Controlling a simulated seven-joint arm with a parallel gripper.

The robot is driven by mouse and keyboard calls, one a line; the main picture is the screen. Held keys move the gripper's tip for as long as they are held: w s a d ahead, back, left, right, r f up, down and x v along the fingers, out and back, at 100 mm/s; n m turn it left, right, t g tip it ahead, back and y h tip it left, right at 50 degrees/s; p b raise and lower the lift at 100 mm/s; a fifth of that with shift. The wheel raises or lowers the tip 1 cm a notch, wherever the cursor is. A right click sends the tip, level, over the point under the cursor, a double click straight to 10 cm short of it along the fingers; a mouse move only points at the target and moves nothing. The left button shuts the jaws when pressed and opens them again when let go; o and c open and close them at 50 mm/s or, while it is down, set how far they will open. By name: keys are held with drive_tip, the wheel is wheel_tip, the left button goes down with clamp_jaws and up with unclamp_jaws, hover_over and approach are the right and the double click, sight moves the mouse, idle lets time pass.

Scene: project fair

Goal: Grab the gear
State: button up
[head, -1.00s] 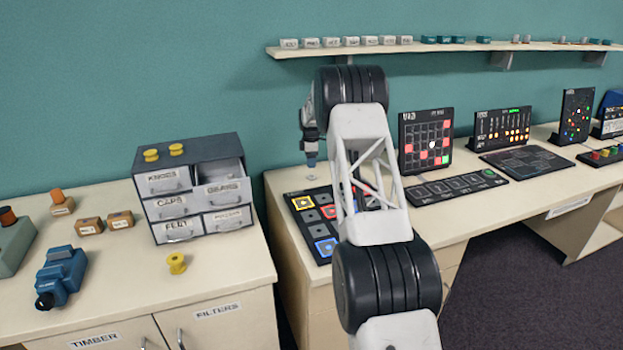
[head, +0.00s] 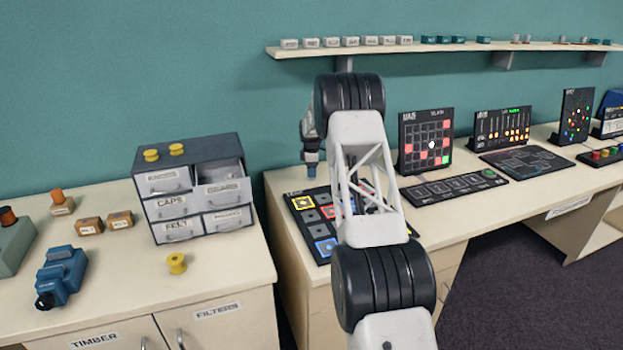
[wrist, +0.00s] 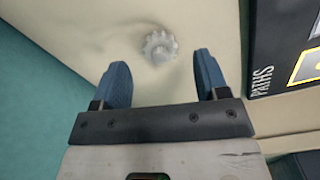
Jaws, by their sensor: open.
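The gear (wrist: 159,46) is a pale grey toothed piece on the cream benchtop in the wrist view. It lies a little beyond my gripper's fingertips, roughly centred between them, with nothing touching it. My gripper (wrist: 161,68) is open, with two blue fingers spread wide and empty. In the head view my gripper (head: 311,168) points down over the left back part of the right bench. I cannot make out the gear in the head view.
A black PATHS panel (wrist: 262,85) lies close to the right of my gripper in the wrist view; it shows in the head view (head: 296,226). A grey drawer cabinet (head: 165,230) stands on the left bench. A teal wall (head: 200,70) rises behind.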

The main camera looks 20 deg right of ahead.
drive_tip(key=shift+f, duration=1.2)
drive_tip(key=c, duration=1)
